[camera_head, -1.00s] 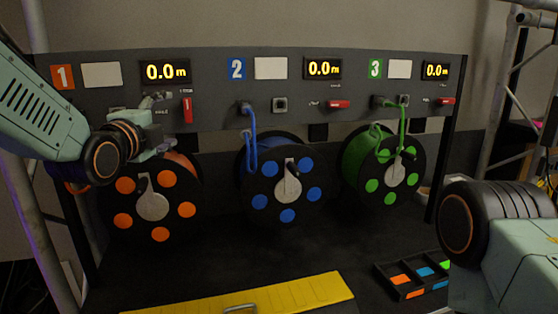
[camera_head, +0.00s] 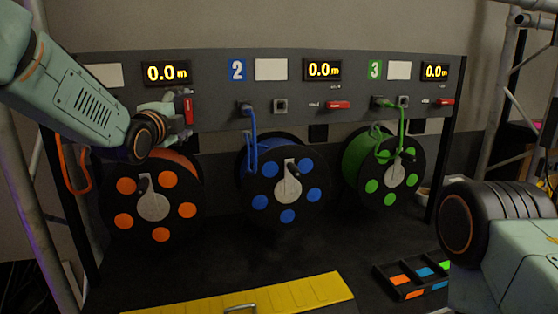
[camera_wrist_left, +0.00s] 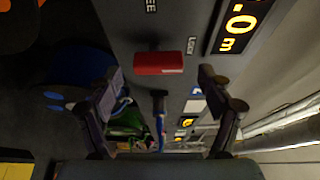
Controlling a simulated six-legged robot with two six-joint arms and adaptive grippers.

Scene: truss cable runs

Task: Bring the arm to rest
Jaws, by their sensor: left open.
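My left arm comes in from the left in the head view. Its gripper (camera_head: 184,115) is in front of the panel at station 1, above the orange cable reel (camera_head: 152,206) and beside the red lever (camera_head: 188,110). In the left wrist view the two fingers of my left gripper (camera_wrist_left: 162,95) stand apart with nothing between them. The red lever (camera_wrist_left: 158,63) lies just beyond the fingertips, and I cannot tell whether they touch it. My right gripper is out of view; only a part of my right arm shows at the right edge.
A blue reel (camera_head: 286,215) and a green reel (camera_head: 393,198) stand to the right, their cables plugged into the panel (camera_head: 220,110). An orange cable loop (camera_head: 70,168) hangs at the left. A yellow strip (camera_head: 300,292) and a sectioned tray (camera_head: 385,285) lie in front.

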